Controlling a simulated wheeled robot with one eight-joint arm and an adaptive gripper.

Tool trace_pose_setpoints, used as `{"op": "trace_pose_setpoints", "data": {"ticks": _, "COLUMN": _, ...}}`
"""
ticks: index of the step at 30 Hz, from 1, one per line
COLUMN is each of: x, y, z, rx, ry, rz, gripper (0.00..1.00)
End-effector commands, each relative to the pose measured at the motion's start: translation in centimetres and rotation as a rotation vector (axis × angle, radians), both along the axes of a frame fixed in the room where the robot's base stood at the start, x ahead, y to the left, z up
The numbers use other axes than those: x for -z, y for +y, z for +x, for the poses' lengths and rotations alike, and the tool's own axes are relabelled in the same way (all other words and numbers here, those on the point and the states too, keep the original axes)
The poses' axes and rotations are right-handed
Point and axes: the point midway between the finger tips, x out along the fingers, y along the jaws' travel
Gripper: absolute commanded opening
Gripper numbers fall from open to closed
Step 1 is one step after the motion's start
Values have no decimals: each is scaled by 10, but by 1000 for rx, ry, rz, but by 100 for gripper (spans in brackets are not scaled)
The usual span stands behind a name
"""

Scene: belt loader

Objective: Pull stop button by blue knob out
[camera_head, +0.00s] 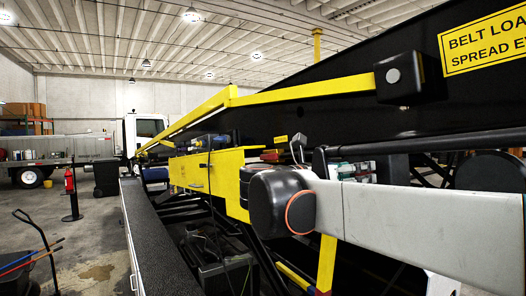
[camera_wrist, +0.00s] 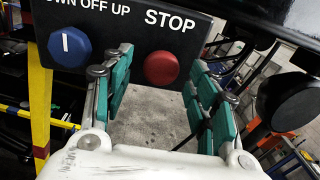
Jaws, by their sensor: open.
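In the wrist view a black control panel carries a round blue knob (camera_wrist: 70,44) on the left and a round red stop button (camera_wrist: 161,68) under the white word STOP. My gripper (camera_wrist: 160,85) is open, with its green-padded fingers apart and nothing between them. From this view the red button appears between the two fingertips, and the blue knob lies left of the left finger. I cannot tell how far the fingertips are from the panel. In the head view my gripper is mostly hidden behind my arm, with part of it (camera_head: 357,170) showing; the knob and button cannot be made out.
A yellow rail (camera_head: 300,88) and the black side of the belt loader (camera_head: 300,120) run along my arm. Open floor (camera_head: 90,245) lies at left, with a fire extinguisher stand (camera_head: 70,190) and a white truck (camera_head: 140,130).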

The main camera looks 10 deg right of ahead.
Motion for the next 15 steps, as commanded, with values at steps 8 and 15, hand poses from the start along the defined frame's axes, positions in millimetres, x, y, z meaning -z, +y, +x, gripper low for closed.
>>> {"op": "trace_pose_setpoints", "data": {"ticks": 8, "x": 0, "y": 57, "z": -19, "rx": -11, "ry": 0, "rz": 0, "gripper": 54}}
{"op": "trace_pose_setpoints", "data": {"ticks": 15, "x": 0, "y": 93, "z": -27, "rx": -8, "ry": 0, "rz": 0, "gripper": 54}}
